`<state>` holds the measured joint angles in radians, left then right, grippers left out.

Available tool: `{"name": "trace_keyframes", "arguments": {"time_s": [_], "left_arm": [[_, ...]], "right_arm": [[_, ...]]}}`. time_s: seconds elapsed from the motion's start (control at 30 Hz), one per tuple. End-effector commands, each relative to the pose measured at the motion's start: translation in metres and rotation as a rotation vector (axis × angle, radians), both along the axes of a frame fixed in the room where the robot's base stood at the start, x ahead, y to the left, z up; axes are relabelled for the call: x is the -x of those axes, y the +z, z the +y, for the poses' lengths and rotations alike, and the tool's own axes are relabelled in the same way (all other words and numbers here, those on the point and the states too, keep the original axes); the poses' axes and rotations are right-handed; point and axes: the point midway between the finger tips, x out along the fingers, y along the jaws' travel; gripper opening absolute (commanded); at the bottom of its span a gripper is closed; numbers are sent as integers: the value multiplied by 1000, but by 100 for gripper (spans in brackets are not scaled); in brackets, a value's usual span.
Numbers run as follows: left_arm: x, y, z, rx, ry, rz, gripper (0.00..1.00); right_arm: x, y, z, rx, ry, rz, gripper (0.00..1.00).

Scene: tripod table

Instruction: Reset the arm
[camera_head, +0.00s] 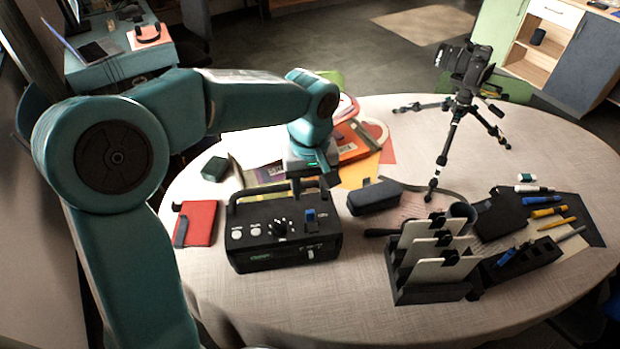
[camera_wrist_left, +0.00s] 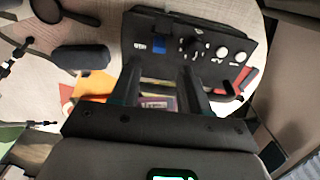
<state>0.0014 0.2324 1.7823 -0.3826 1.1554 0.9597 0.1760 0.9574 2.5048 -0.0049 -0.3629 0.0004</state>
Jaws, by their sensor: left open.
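My left arm comes in from the left in the head view and bends over the round table (camera_head: 340,315). My left gripper (camera_head: 312,184) points down just behind the black device with knobs and a handle (camera_head: 285,247). In the left wrist view the two fingers of my left gripper (camera_wrist_left: 158,75) stand apart with nothing held between them. The black device (camera_wrist_left: 180,22) shows beyond the fingertips, with its blue switch and white knobs. Whether the fingers touch its handle I cannot tell. My right gripper is not in view.
A camera on a tripod (camera_head: 458,110) stands at the back right. A black case (camera_head: 374,197), a red notebook (camera_head: 196,223), a black rack with white cards (camera_head: 432,288) and several pens (camera_head: 548,212) lie around. Books and papers (camera_head: 352,150) lie behind the gripper. The table's front is bare.

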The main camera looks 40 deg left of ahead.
Motion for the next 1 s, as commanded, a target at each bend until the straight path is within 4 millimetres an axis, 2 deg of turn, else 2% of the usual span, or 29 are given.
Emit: {"name": "trace_keyframes", "arguments": {"time_s": [0.1,0.2,0.77,1.0], "left_arm": [[-1,15,0,0,-1,-1,46],[0,20,0,0,-1,0,46],[0,23,0,0,-1,0,46],[0,68,0,0,0,0,46]], "right_arm": [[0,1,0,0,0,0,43],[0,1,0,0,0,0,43],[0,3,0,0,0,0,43],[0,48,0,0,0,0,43]]}}
